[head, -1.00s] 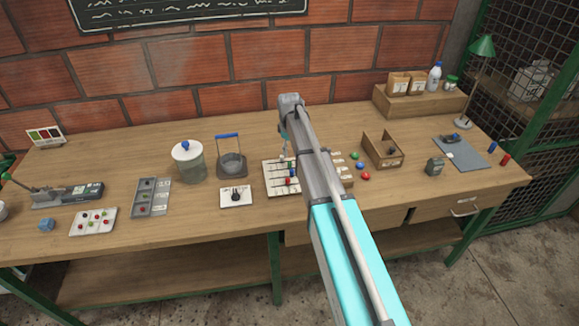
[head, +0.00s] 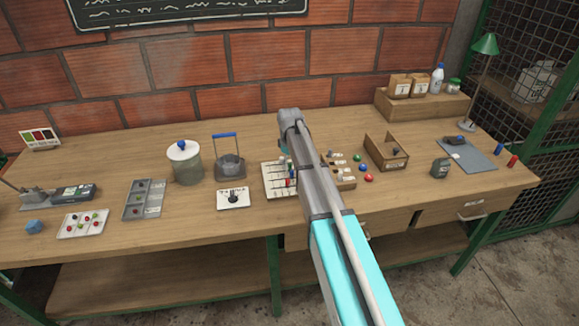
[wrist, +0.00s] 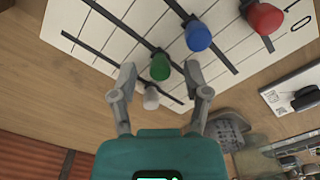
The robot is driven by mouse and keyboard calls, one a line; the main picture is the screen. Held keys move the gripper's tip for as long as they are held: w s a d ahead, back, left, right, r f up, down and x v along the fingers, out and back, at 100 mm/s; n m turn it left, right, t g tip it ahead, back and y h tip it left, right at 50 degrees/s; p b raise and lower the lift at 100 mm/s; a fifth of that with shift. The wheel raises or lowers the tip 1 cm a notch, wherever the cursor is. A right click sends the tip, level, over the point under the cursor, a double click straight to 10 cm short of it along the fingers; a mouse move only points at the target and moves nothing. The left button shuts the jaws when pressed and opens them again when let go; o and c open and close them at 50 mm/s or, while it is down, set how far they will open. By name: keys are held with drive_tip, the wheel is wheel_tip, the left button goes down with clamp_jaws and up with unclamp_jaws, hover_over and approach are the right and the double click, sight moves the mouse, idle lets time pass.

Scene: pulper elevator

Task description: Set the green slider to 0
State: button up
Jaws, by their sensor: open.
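The white slider board (wrist: 118,52) has dark slots and thin scale lines. It also shows in the head view (head: 272,178), partly behind my arm. In the wrist view a green knob (wrist: 159,66), a blue knob (wrist: 198,37), a red knob (wrist: 265,17) and a white knob (wrist: 151,98) sit on separate slots.
A dial plate (head: 234,199) lies left of the board, with a wire-handled container (head: 230,168) behind it. Round coloured pieces (head: 367,177) and an open wooden box (head: 386,153) lie to the right. Bare tabletop shows in front of the board.

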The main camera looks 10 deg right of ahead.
idle(0.3)
clamp_jaws()
idle(0.3)
